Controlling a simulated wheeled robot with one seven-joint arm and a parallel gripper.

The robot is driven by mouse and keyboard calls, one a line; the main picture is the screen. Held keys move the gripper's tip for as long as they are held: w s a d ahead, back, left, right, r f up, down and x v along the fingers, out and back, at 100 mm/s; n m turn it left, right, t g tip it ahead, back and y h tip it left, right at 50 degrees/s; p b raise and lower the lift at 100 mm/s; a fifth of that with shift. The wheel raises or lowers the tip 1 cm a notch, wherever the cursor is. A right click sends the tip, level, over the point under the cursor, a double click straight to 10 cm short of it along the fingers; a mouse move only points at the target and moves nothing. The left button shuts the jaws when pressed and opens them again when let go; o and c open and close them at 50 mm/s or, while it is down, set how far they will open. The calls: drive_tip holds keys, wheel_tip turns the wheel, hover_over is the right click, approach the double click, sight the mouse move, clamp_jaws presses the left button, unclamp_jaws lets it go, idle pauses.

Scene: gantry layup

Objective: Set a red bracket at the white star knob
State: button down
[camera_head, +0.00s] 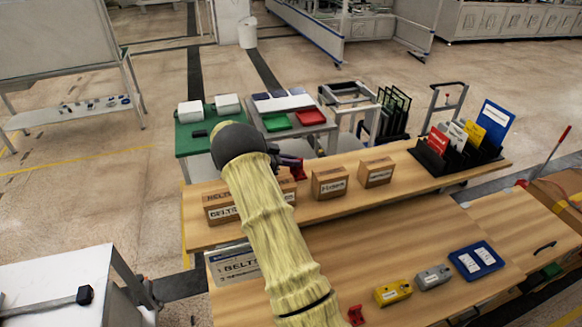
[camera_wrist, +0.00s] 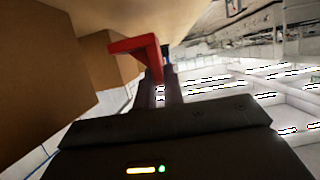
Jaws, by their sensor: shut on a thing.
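My gripper (camera_head: 284,161) is raised over the back edge of the wooden bench's upper shelf. It is shut on a red bracket (camera_head: 299,170), which is small and partly hidden by the arm in the head view. In the wrist view the red bracket (camera_wrist: 138,46) sticks out beyond the dark fingers (camera_wrist: 166,86) and shows an angled shape. A second red piece (camera_head: 355,315), perhaps another bracket, lies on the lower bench top near the arm. I cannot make out a white star knob in either view.
Cardboard boxes (camera_head: 329,182) stand on the upper shelf (camera_head: 410,184) close to my gripper. A black rack (camera_head: 470,160) of coloured folders is at its right end. A yellow block (camera_head: 393,291), a grey block (camera_head: 433,277) and a blue tray (camera_head: 477,261) are on the lower bench top.

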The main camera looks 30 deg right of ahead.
sight(291, 171)
wheel_tip(291, 171, down, 3)
drive_tip(key=shift+w+r+p, duration=0.1)
drive_tip(key=shift+r+p, duration=0.05)
drive_tip(key=shift+p, duration=0.4)
drive_tip(key=shift+f, duration=0.2)
drive_tip(key=c, duration=1.5)
unclamp_jaws()
